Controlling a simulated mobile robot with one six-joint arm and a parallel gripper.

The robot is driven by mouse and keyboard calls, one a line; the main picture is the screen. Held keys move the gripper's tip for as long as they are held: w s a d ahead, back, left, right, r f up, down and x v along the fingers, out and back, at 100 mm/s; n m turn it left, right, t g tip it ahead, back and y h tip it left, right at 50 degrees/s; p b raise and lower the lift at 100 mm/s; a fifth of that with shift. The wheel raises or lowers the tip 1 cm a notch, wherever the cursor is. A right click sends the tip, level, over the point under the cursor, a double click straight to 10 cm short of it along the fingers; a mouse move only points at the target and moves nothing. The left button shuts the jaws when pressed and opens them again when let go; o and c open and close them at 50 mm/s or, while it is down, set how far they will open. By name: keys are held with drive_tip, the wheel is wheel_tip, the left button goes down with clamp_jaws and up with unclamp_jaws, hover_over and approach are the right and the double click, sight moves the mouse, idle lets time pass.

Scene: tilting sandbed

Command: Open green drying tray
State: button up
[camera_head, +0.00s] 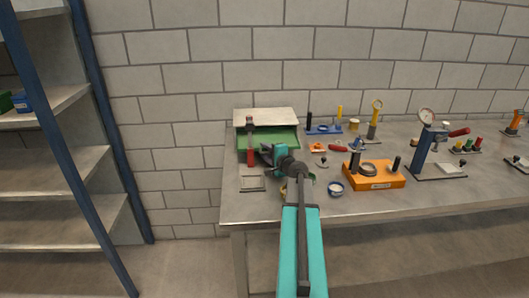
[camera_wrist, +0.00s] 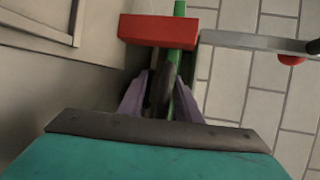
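The green drying tray (camera_head: 284,137) stands at the back left of the bench, under a pale flat top (camera_head: 266,116). My gripper (camera_head: 264,152) is at the tray's front, low and pointing left across it. In the wrist view, the two grey-purple fingers (camera_wrist: 160,95) are apart, with a dark rod-like part and a green strip (camera_wrist: 182,98) showing between or just beyond them. Whether the fingers press on anything cannot be told. A red block (camera_wrist: 158,31) lies just past the fingertips. The tray's front is partly hidden by my gripper and the red-handled upright.
A red-handled upright (camera_head: 250,152) stands before the tray's left part. A pale square plate (camera_head: 252,183) lies nearer. A shelf rack (camera_head: 50,195) is at far left.

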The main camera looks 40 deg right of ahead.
drive_tip(key=shift+r, duration=0.15)
drive_tip(key=shift+s+a+r, duration=0.1)
drive_tip(key=shift+s+a, duration=0.05)
drive_tip(key=shift+s, duration=0.15)
drive_tip(key=b+v, duration=0.3)
drive_tip(key=v, duration=0.8)
drive_tip(key=shift+s, duration=0.25)
drive_tip(key=shift+v, duration=0.85)
drive_tip(key=shift+r, duration=0.1)
